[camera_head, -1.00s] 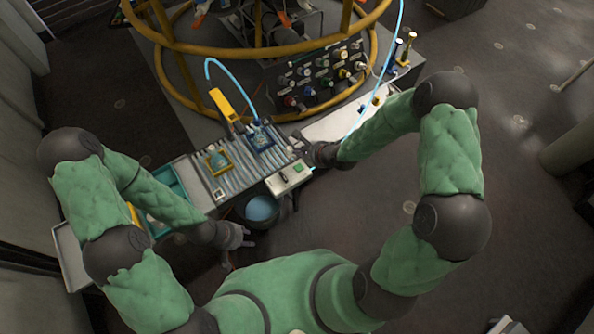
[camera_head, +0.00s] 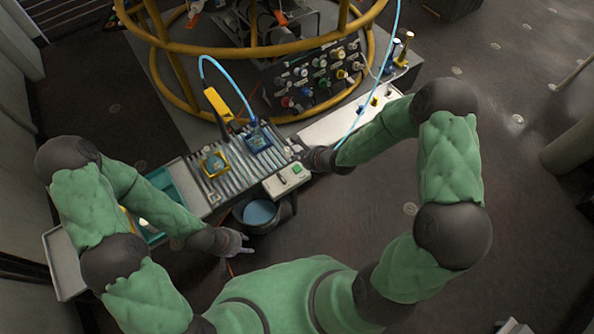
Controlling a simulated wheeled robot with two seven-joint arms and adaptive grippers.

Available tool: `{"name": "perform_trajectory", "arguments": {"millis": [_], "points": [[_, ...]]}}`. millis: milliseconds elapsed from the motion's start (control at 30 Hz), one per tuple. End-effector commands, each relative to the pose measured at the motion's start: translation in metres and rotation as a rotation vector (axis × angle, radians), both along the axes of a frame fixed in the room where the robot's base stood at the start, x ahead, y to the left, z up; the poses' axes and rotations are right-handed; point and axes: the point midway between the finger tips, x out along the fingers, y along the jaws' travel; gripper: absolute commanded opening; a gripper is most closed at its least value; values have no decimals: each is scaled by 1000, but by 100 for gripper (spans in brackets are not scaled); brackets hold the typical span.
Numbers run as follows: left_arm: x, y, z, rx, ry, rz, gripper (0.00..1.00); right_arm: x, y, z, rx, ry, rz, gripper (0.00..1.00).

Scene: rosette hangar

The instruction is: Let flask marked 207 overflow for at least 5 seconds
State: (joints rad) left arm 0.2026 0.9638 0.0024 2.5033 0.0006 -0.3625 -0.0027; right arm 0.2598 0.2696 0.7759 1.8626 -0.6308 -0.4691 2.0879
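Two small flasks stand on a ribbed rack: one in a yellow frame (camera_head: 214,164), one in a blue frame (camera_head: 258,140). Their numbers are too small to read, so I cannot tell which is 207. I cannot make out any flow. My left gripper (camera_head: 243,246) is in front of the rack, left of the bucket and apart from the flasks. My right gripper (camera_head: 301,157) is beside the control box. The state of both grippers' fingers is unclear.
A dark bucket (camera_head: 278,223) holding blue liquid (camera_head: 259,212) is below the rack's front edge. A pale control box (camera_head: 287,180) with a green button adjoins the rack. A valve panel (camera_head: 318,75) and yellow rails (camera_head: 180,84) stand behind. A teal tray (camera_head: 186,185) is at left.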

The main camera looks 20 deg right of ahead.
Motion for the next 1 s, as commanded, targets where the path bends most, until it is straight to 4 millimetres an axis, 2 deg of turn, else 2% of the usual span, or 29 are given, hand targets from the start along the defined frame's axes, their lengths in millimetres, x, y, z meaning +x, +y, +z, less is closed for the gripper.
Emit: {"name": "perform_trajectory", "arguments": {"millis": [33,300,567,1000], "points": [[0,0,-11,0,0,0,40,0,0,-10,-1,0,1,0],[0,0,-41,0,0,0,40,0,0,-36,0,-1,-1,0],[0,0,-50,0,0,0,40,0,0,-56,1,0,0,0],[0,0,-50,0,0,0,40,0,0,-57,0,0,0,0]]}}
